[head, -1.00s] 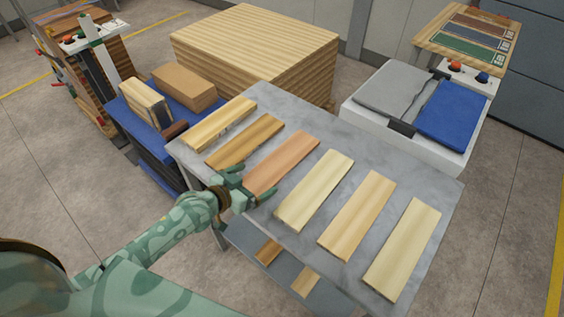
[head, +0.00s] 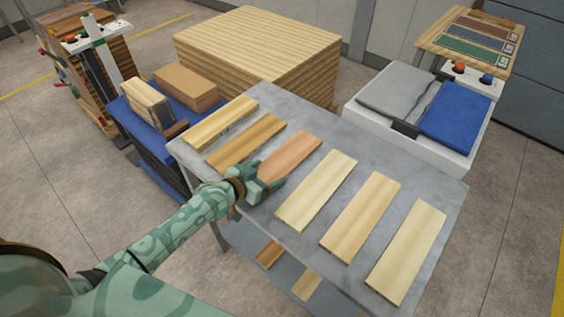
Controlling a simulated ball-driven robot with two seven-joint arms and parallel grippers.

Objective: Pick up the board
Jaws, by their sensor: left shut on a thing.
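Several wooden boards lie in a row on a grey table (head: 330,258). My left gripper (head: 266,181) is shut on the near end of the reddish board (head: 291,152), third from the left. That board appears to lie on or very close to the table top; I cannot tell if there is a gap. To its left are a yellow-brown board (head: 246,140) and a pale board (head: 221,123). To its right are a pale board (head: 317,189), a tan board (head: 361,216) and a pale yellow board (head: 406,250). My right gripper is not in view.
A large stack of wood (head: 258,55) stands behind the table. A white machine (head: 375,125) with grey and blue pads is at the back right. A blue cart (head: 150,140) with a brown block (head: 185,86) is at the left. A lower shelf (head: 245,239) holds small pieces.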

